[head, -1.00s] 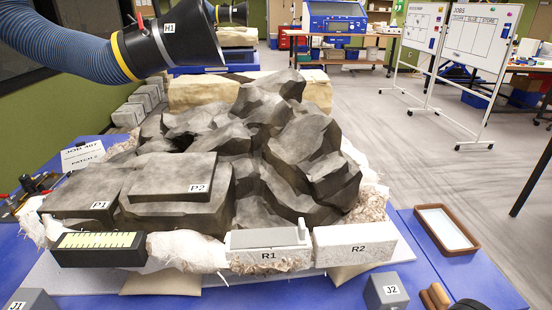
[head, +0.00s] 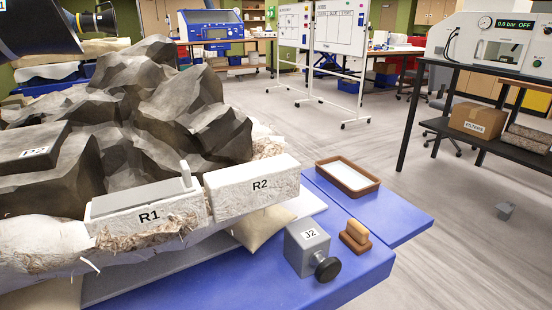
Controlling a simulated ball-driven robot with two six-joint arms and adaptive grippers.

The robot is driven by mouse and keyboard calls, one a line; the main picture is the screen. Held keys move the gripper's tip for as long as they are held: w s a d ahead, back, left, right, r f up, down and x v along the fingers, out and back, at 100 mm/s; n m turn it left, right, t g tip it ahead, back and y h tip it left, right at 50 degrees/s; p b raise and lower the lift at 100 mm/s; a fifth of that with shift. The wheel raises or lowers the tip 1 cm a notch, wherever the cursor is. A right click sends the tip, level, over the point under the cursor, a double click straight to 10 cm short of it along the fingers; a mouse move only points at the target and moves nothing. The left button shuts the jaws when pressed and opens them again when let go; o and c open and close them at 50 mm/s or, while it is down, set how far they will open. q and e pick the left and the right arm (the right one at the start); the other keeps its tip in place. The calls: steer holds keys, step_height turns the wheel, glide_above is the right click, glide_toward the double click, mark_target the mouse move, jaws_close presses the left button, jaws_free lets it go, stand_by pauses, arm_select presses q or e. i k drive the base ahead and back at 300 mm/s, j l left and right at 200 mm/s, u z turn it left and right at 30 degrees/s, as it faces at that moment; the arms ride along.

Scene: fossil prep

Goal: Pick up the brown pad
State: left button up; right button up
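The brown pad (head: 355,236) is a small two-tone brown block with a rounded grip on top. It lies on the blue table top (head: 345,285) near its right side, just right of the grey block J2 (head: 308,247) and apart from it. J2 has a black round knob (head: 328,269) on its front right. Neither of my grippers is in view. Nothing touches the pad in this view.
A brown-rimmed tray (head: 348,178) with a white inside lies behind the pad. White blocks R1 (head: 150,215) and R2 (head: 252,186) stand along the dark rock (head: 165,110) at left. A black-legged bench (head: 490,80) stands at right.

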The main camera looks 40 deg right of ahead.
mark_target(355, 236)
steer(key=z, duration=1.95)
steer(key=i+l, duration=0.1)
steer(key=l, duration=0.25)
steer(key=z, duration=0.05)
